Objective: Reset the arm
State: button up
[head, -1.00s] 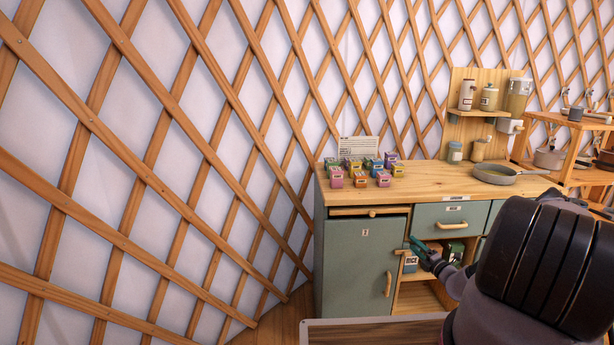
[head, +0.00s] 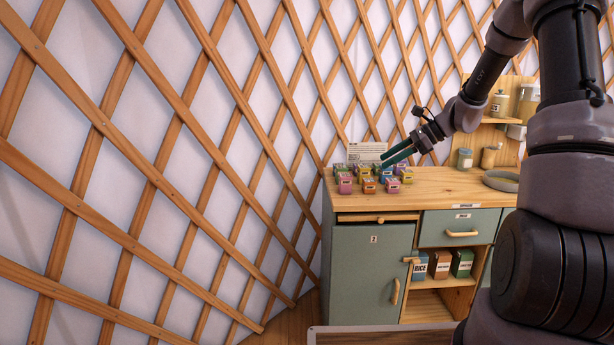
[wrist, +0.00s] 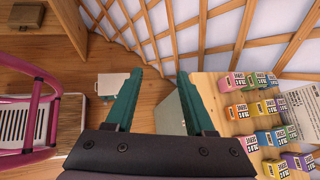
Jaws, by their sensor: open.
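My gripper (head: 397,156) is raised above the left part of the cabinet's wooden top (head: 440,190) in the head view, close to the small coloured boxes from this angle. In the wrist view my gripper (wrist: 158,82) shows two teal fingers spread wide apart with nothing between them. My arm rises on the right of the head view and hides part of the cabinet and shelf behind it.
Several small coloured boxes (head: 369,185) stand on the cabinet top before a white card (head: 368,153). A pan (head: 498,180) and jars are farther right. Below, an open shelf holds boxes such as a rice box (head: 420,268). A pink-framed object (wrist: 40,110) shows in the wrist view.

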jog(key=s+a+r+n+h, duration=0.2)
jog(key=s+r+n+h, duration=0.3)
jog(key=s+r+n, duration=0.7)
jog(key=s+d+r+n+t+h, duration=0.1)
jog(key=s+r+t, duration=0.1)
jog(key=s, duration=0.7)
jog(key=s+d+r+n+t+h, duration=0.1)
jog(key=s+r+n+t+h, duration=0.1)
jog(key=s, duration=0.7)
jog(key=shift+s+d+r, duration=0.25)
jog(key=shift+d+r, duration=0.05)
jog(key=shift+r, duration=0.35)
